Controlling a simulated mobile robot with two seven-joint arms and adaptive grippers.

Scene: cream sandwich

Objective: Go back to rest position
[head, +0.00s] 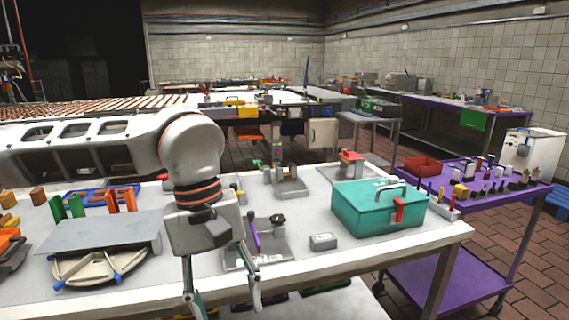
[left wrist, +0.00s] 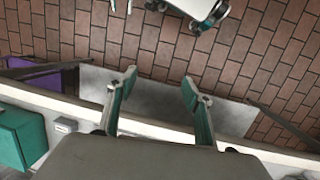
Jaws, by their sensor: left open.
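My left arm comes in from the left in the head view and bends down over the white worktable (head: 345,262). My left gripper (head: 222,300) hangs down in front of the table's near edge, with its fingers spread and nothing between them. In the left wrist view my left gripper (left wrist: 157,86) is open and empty, above the table's edge and the grey lower shelf (left wrist: 240,114). Two small prongs at the top edge of the left wrist view look like tips of my right gripper (left wrist: 121,6); most of it is cut off.
A teal toolbox (head: 365,212) with a red latch stands on the table, right of my gripper. A small grey box (head: 323,242) lies beside it. A grey plate on a round base (head: 105,233) sits left. A purple cart (head: 440,262) stands right; brick floor (head: 515,250) is open there.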

